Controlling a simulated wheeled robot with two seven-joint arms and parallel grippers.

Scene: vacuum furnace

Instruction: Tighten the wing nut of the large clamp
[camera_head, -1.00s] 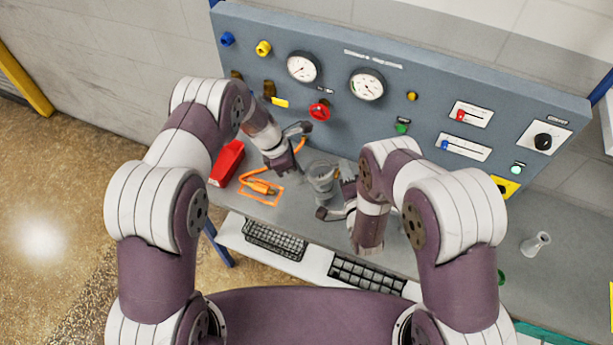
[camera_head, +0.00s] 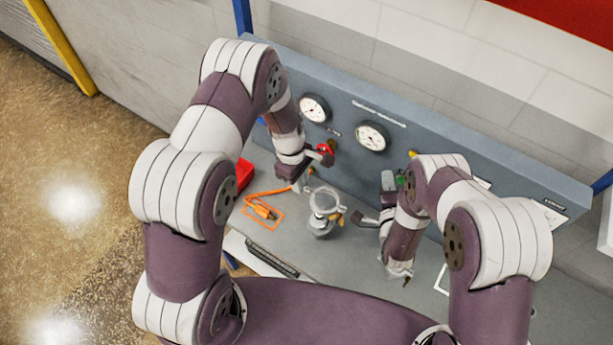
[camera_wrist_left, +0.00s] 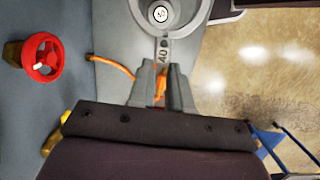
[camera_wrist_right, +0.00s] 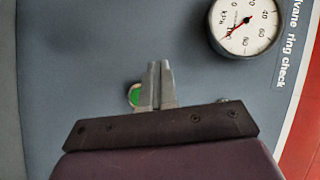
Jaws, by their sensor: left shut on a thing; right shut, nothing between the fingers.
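A grey round fitting with a large ring (camera_head: 326,203) stands on the bench in the head view. My left gripper (camera_head: 303,184) points down just left of the ring. It is shut on a small orange piece (camera_wrist_left: 160,86), apparently the wing nut, mostly hidden by the fingers. My right gripper (camera_wrist_right: 157,65) is shut and empty, facing the panel near a green button (camera_wrist_right: 134,95), right of the fitting.
The panel carries gauges (camera_head: 313,108) (camera_head: 371,136) and a red handwheel (camera_wrist_left: 41,57) near my left gripper. A red box (camera_head: 243,174) and an orange piece in an orange outline (camera_head: 263,211) lie left on the bench. Clear bench lies in front of the fitting.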

